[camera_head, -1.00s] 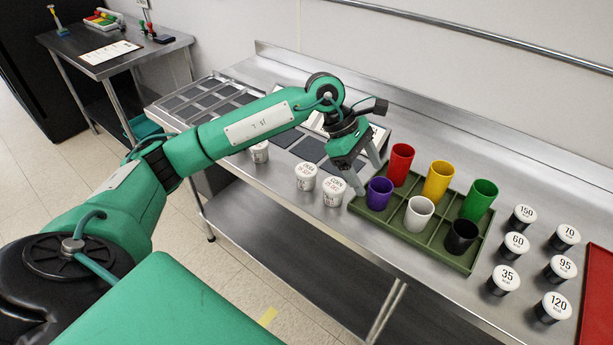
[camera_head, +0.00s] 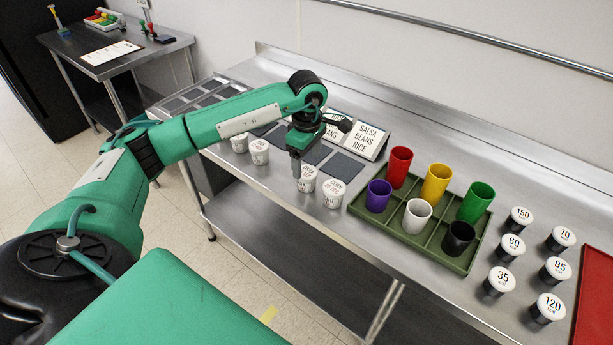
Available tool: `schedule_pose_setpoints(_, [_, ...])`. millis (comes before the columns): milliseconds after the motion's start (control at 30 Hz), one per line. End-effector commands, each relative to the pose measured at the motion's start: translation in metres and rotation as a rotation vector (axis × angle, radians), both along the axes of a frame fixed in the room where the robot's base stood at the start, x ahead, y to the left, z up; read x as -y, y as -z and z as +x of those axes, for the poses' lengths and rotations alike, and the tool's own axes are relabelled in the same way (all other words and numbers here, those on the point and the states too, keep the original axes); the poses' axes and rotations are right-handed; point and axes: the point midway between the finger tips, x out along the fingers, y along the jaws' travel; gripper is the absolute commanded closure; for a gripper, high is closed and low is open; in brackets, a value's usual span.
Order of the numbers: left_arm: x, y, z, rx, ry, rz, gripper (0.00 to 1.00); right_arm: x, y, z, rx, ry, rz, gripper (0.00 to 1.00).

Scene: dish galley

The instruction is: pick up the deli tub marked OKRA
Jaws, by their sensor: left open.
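Several small white deli tubs stand along the front edge of the steel counter. Two are close together, a left one (camera_head: 307,181) and a right one (camera_head: 334,194). Two more, a far-left tub (camera_head: 239,144) and its neighbour (camera_head: 259,152), stand further left. Their printing is too small to read surely, so I cannot tell which one is marked OKRA. My left gripper (camera_head: 296,169) is open and points down at the left tub of the near pair, partly covering it. I cannot tell whether they touch. My right gripper is out of view.
A green divided tray (camera_head: 410,237) with several coloured cups stands to the right. Several numbered, white-lidded containers (camera_head: 513,246) and a red tray (camera_head: 600,300) lie beyond. Dark square mats (camera_head: 342,166) and a SALSA BEANS RICE card (camera_head: 368,140) are behind the tubs.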

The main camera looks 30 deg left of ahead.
Motion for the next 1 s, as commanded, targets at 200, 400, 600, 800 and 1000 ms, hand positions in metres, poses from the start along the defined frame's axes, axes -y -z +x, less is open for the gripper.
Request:
schedule_pose_setpoints(200, [-0.003, 0.017, 0.001, -0.003, 0.0, -0.001, 0.26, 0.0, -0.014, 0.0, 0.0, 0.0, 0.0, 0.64])
schedule_pose_setpoints(400, [-0.005, 0.046, 0.002, -0.001, 0.001, -0.002, 0.26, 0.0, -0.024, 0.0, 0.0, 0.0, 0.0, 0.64])
schedule_pose_setpoints(600, [-0.005, 0.054, 0.002, 0.001, 0.001, -0.001, 0.26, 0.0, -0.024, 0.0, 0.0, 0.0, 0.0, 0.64])
schedule_pose_setpoints(800, [-0.005, 0.054, 0.002, 0.001, 0.001, -0.001, 0.42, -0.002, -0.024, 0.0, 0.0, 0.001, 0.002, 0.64])
schedule_pose_setpoints(1000, [-0.005, 0.054, 0.003, 0.002, 0.001, -0.001, 0.71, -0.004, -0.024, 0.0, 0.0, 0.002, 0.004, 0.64])
